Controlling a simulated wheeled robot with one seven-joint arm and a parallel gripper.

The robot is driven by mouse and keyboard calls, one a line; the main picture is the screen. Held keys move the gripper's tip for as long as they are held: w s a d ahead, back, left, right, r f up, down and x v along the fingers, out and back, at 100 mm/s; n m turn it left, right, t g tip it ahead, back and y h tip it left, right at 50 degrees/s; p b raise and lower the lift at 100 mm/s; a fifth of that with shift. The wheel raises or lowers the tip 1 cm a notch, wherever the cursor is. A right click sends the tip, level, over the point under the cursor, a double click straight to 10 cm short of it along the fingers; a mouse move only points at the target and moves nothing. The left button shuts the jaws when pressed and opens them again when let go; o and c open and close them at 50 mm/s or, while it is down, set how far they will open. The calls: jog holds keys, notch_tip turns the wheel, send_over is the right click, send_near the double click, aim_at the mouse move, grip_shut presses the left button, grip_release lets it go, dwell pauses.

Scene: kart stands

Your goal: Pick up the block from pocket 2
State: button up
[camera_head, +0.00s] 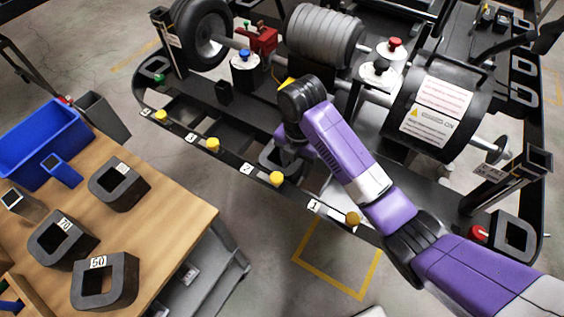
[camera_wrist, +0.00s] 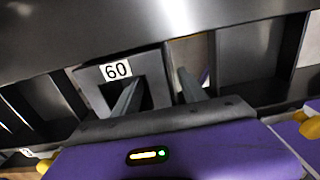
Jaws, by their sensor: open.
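The block in pocket 2 (camera_head: 270,162) is a dark grey, U-shaped piece in the black rail, just behind the label 2 (camera_head: 247,169). My arm partly covers it in the head view. In the wrist view the block (camera_wrist: 150,68) carries a white label 60. My gripper (camera_wrist: 157,92) is open. Its left finger is in front of the block's dark opening and its right finger is just right of the block's right wall, so that wall lies between them in the picture. Contact cannot be told. In the head view my gripper (camera_head: 290,150) points down at pocket 2, fingertips hidden.
A wooden table (camera_head: 185,215) at left holds several similar blocks, including a block labelled 50 (camera_head: 105,283), and a blue bin (camera_head: 40,145). Yellow knobs (camera_head: 212,144) line the rail's front edge. Weight discs (camera_head: 325,38) and a black cylinder (camera_head: 432,110) stand behind the rail, close to my arm.

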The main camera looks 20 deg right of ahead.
grip_shut()
dwell(1.4)
